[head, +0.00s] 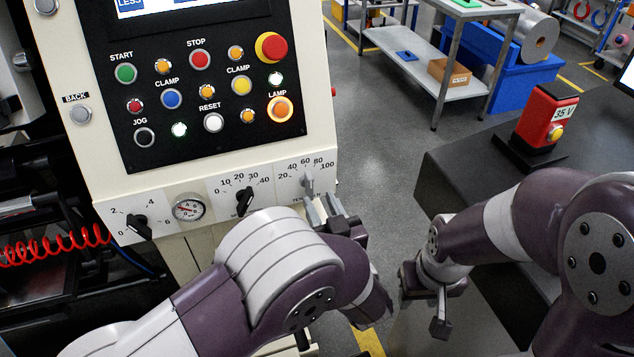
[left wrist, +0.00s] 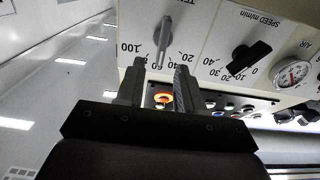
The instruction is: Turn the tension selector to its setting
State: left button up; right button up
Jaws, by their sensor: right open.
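The tension selector (head: 308,183) is a grey lever knob on the right white plate of the machine's lower panel, with a scale from 20 to 100. Its lever stands nearly upright, towards about 60. It also shows upside down in the left wrist view (left wrist: 163,38), where its label is partly cut off. My left gripper (head: 323,210) is just below the selector, with its two fingers apart. In the left wrist view the fingertips (left wrist: 160,75) are on either side of the knob's line, and nothing shows clamped between them. My right gripper (head: 422,305) is open and empty, lower right.
A black speed knob (head: 244,200), a gauge (head: 188,208) and another black knob (head: 138,226) lie left along the panel. Push buttons fill the black panel (head: 200,100) above.

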aim_at(309, 187)
pick_arm(q)
jog(key=x, duration=0.5)
jog(key=shift+w+a, duration=0.15)
jog(key=shift+w, duration=0.15)
grip_shut()
jog(key=n+b, duration=0.2)
jog(key=n, duration=0.1)
jog(key=shift+s+a+f, duration=0.1)
jog(key=shift+a+f, duration=0.05)
jog(key=shift+a, duration=0.1)
jog(key=shift+s+a+n+b, duration=0.1)
jog(key=shift+a+n+b, duration=0.05)
jog(key=shift+n+b, duration=1.2)
grip_release()
